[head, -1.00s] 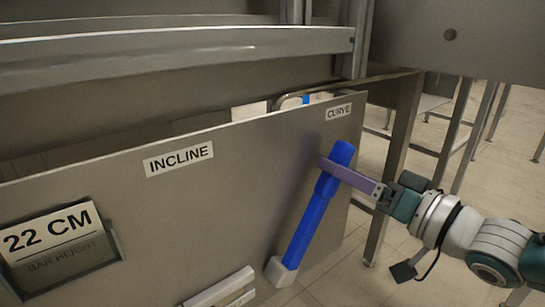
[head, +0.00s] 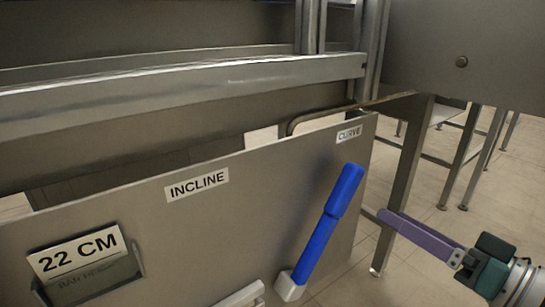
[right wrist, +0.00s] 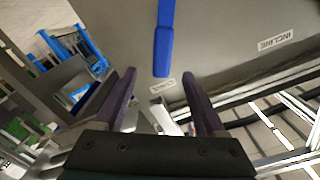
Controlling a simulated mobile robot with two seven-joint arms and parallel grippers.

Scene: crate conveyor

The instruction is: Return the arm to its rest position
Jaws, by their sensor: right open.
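My right gripper (head: 384,218) is at the right of the head view, with its purple fingers pointing left toward the panel. It is open and empty, as the right wrist view shows with its two fingers (right wrist: 160,78) spread apart. A blue lever (head: 328,225) stands tilted on the grey panel, its upper end leaning right and its foot in a white base (head: 288,287). The gripper is to the right of the lever and apart from it. The lever also shows beyond the fingertips in the right wrist view (right wrist: 163,50). My left gripper is not in view.
The grey panel (head: 230,225) carries an INCLINE label (head: 197,185), a CURVE label (head: 349,134) and a 22 CM card (head: 77,252). A metal rail (head: 180,92) runs above it. Metal legs (head: 405,180) stand behind the gripper. Open floor shows at the right.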

